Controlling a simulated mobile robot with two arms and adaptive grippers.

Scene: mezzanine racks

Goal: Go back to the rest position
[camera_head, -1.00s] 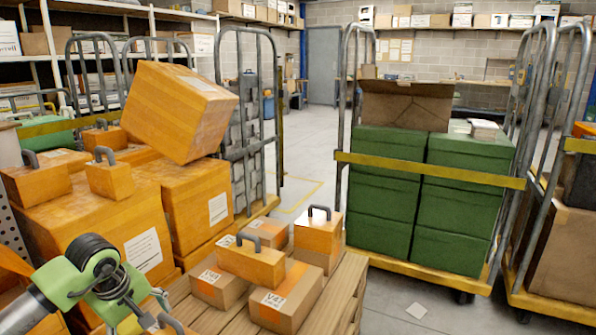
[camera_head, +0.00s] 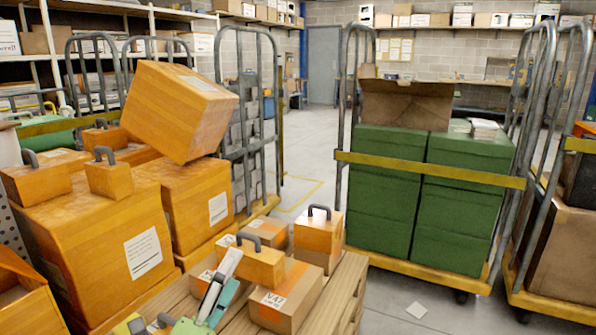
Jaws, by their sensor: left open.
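My left gripper (camera_head: 231,270) shows at the bottom centre-left of the head view, with one pale finger and one teal finger pointing up and slightly right. The fingers are apart with nothing seen held between them. It appears in front of an orange handled box (camera_head: 262,268) and the cartons on a wooden pallet (camera_head: 349,280); I cannot tell whether it touches them. Most of my left arm is below the picture edge. My right gripper is not in view.
Large orange boxes (camera_head: 143,253) are stacked at left, with one tilted box (camera_head: 178,112) on top. A roll cage (camera_head: 430,168) with green boxes (camera_head: 466,207) stands right of centre. Another cage (camera_head: 548,262) is at far right. Clear floor (camera_head: 312,150) lies between the left stack and the green boxes.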

